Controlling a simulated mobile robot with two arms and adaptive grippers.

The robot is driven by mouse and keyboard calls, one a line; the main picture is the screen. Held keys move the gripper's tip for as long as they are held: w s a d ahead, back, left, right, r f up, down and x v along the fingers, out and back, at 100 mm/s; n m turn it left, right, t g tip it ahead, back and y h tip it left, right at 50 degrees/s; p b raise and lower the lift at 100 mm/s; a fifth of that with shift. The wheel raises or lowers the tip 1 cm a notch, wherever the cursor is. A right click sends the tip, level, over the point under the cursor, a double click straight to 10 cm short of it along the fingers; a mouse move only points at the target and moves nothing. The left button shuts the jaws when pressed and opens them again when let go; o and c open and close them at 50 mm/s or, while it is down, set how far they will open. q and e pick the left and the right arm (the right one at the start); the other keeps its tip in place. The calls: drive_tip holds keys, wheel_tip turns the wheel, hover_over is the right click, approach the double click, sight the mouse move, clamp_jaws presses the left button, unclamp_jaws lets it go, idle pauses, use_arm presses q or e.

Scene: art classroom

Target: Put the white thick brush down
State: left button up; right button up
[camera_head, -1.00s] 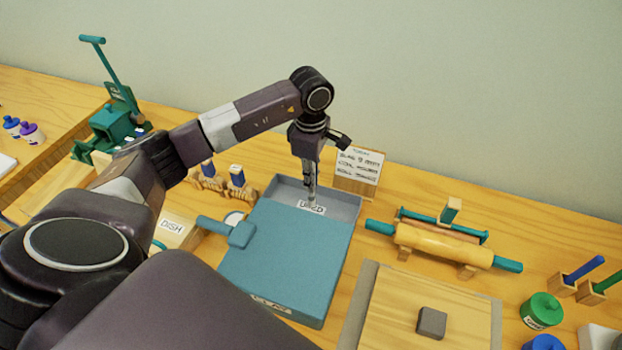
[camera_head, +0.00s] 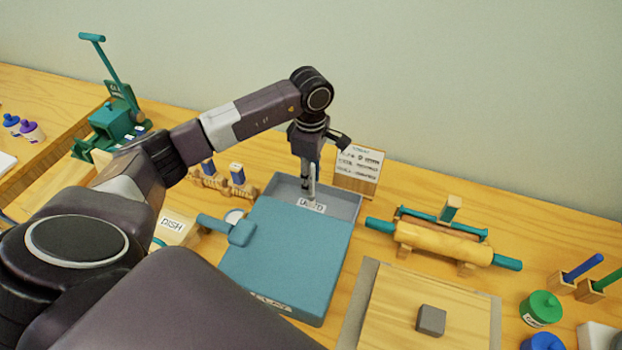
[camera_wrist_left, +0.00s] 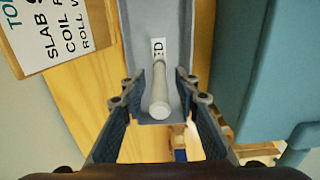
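The white thick brush (camera_wrist_left: 159,88) shows in the left wrist view as a pale rod between my left gripper's fingers, with gaps on both sides. My left gripper (camera_wrist_left: 158,92) is open around it. My right gripper is not in view.
A lettered sign (camera_head: 358,168) stands close behind the gripper. A wooden board with a grey block (camera_head: 431,320) is in front.

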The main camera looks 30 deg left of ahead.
use_arm(q)
wheel_tip(320, 180, up, 11)
drive_tip(key=b, duration=0.2)
drive_tip(key=shift+f+b, duration=0.1)
drive_tip(key=shift+b, duration=0.25)
drive_tip(key=shift+r, duration=0.45)
